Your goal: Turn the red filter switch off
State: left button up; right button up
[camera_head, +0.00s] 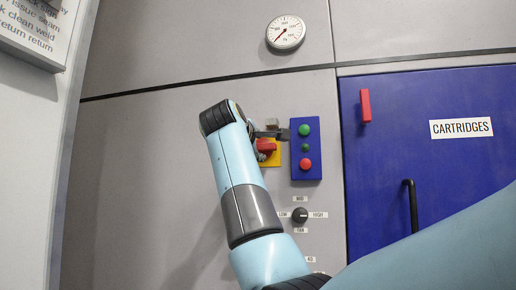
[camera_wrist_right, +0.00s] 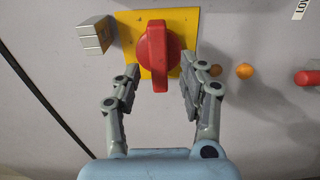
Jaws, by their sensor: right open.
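The red filter switch (camera_head: 266,146) is a knob on a yellow plate (camera_head: 275,157), on the grey panel left of the blue button box. My right gripper (camera_head: 268,133) is at the switch, partly hidden behind my wrist. In the right wrist view the red knob (camera_wrist_right: 157,55) stands on its yellow plate (camera_wrist_right: 186,20), its long handle running up and down the picture. My right gripper (camera_wrist_right: 159,72) is open, with one finger on each side of the handle's lower part. I cannot tell whether either finger touches it. My left gripper is not in view.
A blue box (camera_head: 305,170) with green and red buttons is close right of the gripper. A small silver block (camera_wrist_right: 93,36) sits beside the yellow plate. A black selector knob (camera_head: 300,215) is below. A blue cartridges door (camera_head: 460,165) is at right, a gauge (camera_head: 285,33) above.

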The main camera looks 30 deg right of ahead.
jog(key=v, duration=0.9)
jog(key=shift+s+a, duration=0.15)
jog(key=shift+s, duration=0.1)
